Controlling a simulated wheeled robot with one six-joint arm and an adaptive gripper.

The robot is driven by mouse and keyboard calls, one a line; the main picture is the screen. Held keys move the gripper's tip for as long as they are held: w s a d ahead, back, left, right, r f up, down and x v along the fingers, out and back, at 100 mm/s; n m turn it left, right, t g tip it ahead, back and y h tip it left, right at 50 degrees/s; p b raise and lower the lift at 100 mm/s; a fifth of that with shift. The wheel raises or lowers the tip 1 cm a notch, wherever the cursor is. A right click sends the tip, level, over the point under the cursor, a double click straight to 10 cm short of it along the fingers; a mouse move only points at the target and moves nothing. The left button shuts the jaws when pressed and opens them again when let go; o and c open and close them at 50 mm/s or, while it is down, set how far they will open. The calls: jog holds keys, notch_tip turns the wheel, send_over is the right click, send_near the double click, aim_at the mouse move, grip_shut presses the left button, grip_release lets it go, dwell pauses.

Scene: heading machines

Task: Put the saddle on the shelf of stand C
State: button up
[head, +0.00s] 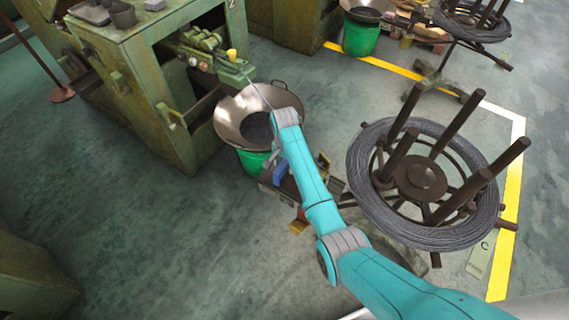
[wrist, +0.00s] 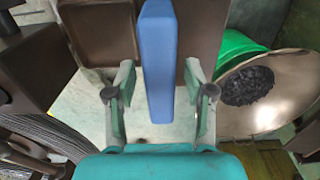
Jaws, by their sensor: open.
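A blue upright bar (wrist: 158,60) stands between the two fingers of my gripper (wrist: 155,88) in the wrist view. The fingers are open, one on each side, with a visible gap to the bar. The bar also shows in the head view as a small blue piece (head: 280,172) beside my forearm. I cannot tell for sure whether it is the saddle or its handle. Stand C is on the right, with a dark spoked frame, upright posts and a grey wire coil (head: 365,190). Its tag (head: 480,257) reads C. Its shelf is not clearly visible, partly behind my arm.
A wide metal pan (head: 232,118) on a green bucket (head: 252,162) stands close to my gripper. A green heading machine (head: 150,110) is at the upper left. Another coil stand (head: 475,20) is at the top right. The floor (head: 180,245) at lower left is clear.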

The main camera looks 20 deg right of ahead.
notch_tip(320, 180, up, 12)
dwell(0.6)
jog(key=shift+r, duration=0.1)
